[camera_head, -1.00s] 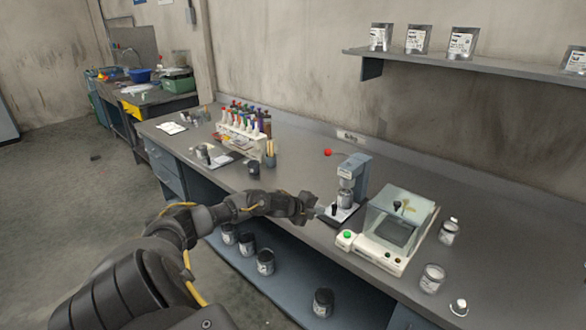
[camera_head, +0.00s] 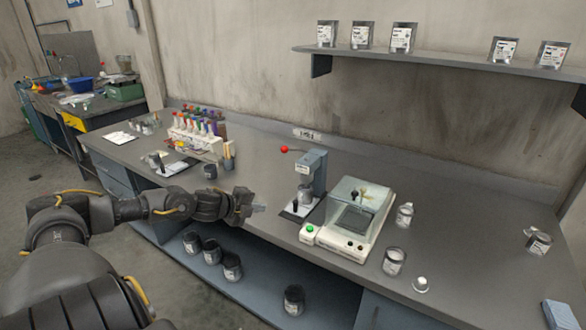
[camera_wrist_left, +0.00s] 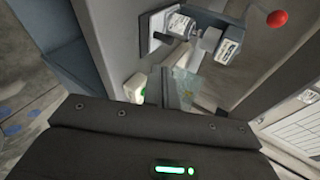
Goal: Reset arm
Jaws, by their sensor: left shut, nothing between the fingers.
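My left gripper (camera_head: 254,210) is in the head view at the bench's front edge, left of the small press. It is shut and empty, its fingers pointing right. In the left wrist view the shut fingers (camera_wrist_left: 169,90) show beyond the dark gripper body. The press (camera_head: 309,185) has a red-knobbed lever and a can on its base; it also shows in the left wrist view (camera_wrist_left: 190,28), apart from the fingers. My right gripper is in neither view.
A white machine with a clear lid (camera_head: 351,222) stands right of the press. Jars (camera_head: 394,262) stand on the bench beside it. A rack of coloured bottles (camera_head: 196,137) is farther left. Several dark cans (camera_head: 232,266) stand on the lower shelf. A wall shelf (camera_head: 420,58) holds tins.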

